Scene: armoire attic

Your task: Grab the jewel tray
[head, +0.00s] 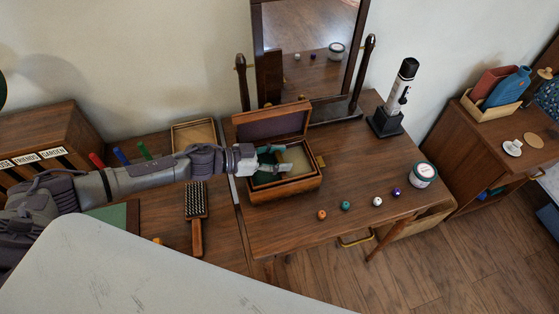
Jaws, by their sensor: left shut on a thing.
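A wooden jewel box (284,188) stands on the dressing table with its lid (271,123) raised and leaning back. A pale tray (299,161) shows inside the box, partly hidden by my left gripper. My left gripper (279,162) reaches into the open box from the left, with its fingers at the tray. It is shut on the tray, though the contact itself is small and hard to make out. My right gripper is not in view.
A mirror (303,35) stands behind the box. A hairbrush (195,215) lies to the left. Several small balls (345,206) and a white jar (422,174) are on the right, with a black-and-white device (392,105) behind.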

